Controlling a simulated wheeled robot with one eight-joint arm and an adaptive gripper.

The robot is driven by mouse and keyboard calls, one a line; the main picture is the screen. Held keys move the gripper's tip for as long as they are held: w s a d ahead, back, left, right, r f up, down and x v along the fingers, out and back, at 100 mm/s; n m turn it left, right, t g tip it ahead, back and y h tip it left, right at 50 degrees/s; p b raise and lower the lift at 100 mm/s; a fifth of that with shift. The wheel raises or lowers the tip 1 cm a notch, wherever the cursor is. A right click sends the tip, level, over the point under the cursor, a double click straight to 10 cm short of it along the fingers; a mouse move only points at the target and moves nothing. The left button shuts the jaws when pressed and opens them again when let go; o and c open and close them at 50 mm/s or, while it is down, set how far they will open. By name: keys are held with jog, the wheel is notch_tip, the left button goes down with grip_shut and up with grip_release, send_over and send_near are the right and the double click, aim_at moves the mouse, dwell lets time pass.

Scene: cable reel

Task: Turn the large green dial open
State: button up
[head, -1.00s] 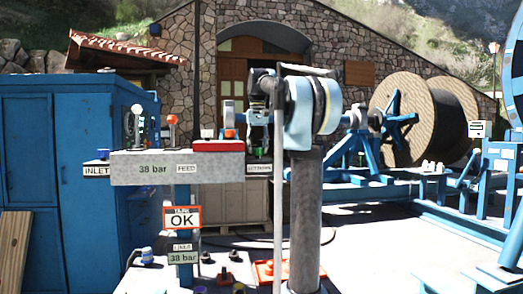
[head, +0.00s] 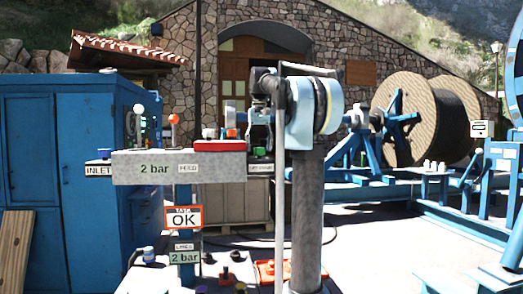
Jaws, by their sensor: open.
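My gripper (head: 260,147) hangs below the dark wrist of my arm, at the right end of the grey panel beam (head: 205,167). It is open, though its fingers are small and partly dark. A small bright green part (head: 259,151) shows right at the fingertips; it may be the green dial, but its shape is mostly hidden, and I cannot tell whether the fingers touch it. No large green dial shows clearly elsewhere. Left of the gripper, a red block (head: 219,146) sits on the beam, with a small orange part (head: 231,133) above it.
Two green displays on the panel, upper (head: 154,168) and lower (head: 184,257), read 2 bar. An orange-framed sign (head: 183,217) reads OK. Levers with white and red knobs (head: 174,119) rise at left. A blue cabinet (head: 60,150) stands left; a cable reel (head: 407,115) stands behind right.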

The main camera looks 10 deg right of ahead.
notch_tip(320, 180, up, 12)
jog(key=shift+f, duration=0.25)
dwell(0.3)
dwell(0.4)
jog(key=s+f, duration=1.1)
jog(key=f, duration=0.7)
jog(key=s+d+f+t, duration=0.1)
jog(key=s+f, duration=1.1)
jog(key=f, duration=0.7)
jog(key=s+d+f+t, duration=0.1)
jog(key=s+f, duration=1)
jog(key=f, duration=0.8)
jog(key=shift+s, duration=0.4)
jog(key=shift+w+f, duration=0.15)
jog(key=shift+w, duration=0.35)
